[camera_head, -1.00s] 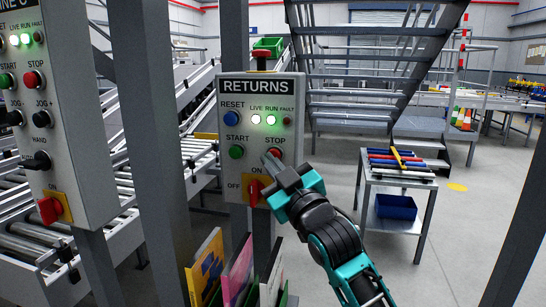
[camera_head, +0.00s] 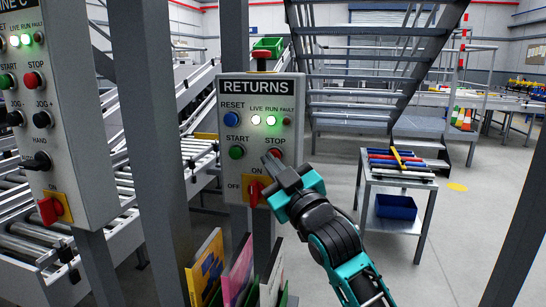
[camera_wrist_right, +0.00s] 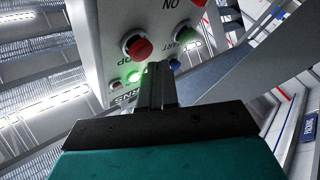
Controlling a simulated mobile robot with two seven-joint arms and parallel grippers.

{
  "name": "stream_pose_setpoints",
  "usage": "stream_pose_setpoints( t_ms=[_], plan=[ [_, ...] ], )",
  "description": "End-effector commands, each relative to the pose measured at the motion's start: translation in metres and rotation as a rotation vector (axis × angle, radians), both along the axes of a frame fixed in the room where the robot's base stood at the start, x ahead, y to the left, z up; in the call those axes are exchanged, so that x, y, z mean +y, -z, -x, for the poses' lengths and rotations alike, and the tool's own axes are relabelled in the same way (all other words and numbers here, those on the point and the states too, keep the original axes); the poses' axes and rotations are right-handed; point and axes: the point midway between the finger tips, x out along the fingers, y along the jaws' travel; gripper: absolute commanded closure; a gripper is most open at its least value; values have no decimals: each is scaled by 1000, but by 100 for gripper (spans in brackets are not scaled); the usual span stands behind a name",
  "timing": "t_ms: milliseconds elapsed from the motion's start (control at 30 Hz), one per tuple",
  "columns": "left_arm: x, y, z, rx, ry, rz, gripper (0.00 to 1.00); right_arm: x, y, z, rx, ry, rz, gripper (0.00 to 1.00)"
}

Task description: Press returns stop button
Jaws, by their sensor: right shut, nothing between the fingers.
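The RETURNS panel (camera_head: 259,104) is a grey box on a post. Its red stop button (camera_head: 276,153) sits right of the green start button (camera_head: 236,152), and the stop button also shows in the wrist view (camera_wrist_right: 138,47). My right gripper (camera_head: 269,158) is shut and empty, its fingertips in front of the panel just left of and below the stop button in the head view. In the wrist view the shut fingers (camera_wrist_right: 157,72) point at the panel close beside the stop button; contact cannot be told. My left gripper is not in view.
The panel has a blue reset button (camera_head: 231,119), lit white and green lamps, a red rotary switch (camera_head: 254,193) below and a red mushroom button (camera_head: 261,54) on top. Another control panel (camera_head: 62,130) stands left beyond a grey post. A tool cart (camera_head: 401,179) stands right.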

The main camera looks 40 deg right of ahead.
Motion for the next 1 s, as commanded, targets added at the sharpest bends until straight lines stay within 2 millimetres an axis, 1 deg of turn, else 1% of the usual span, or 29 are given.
stream_pose_setpoints(
  t_ms=[133, 1000],
  plan=[
    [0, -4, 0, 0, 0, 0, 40, -5, -1, -4, 2, 1, 0, 100],
    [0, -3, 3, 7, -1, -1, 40, -9, 0, -8, 0, 0, 0, 100]
  ],
)
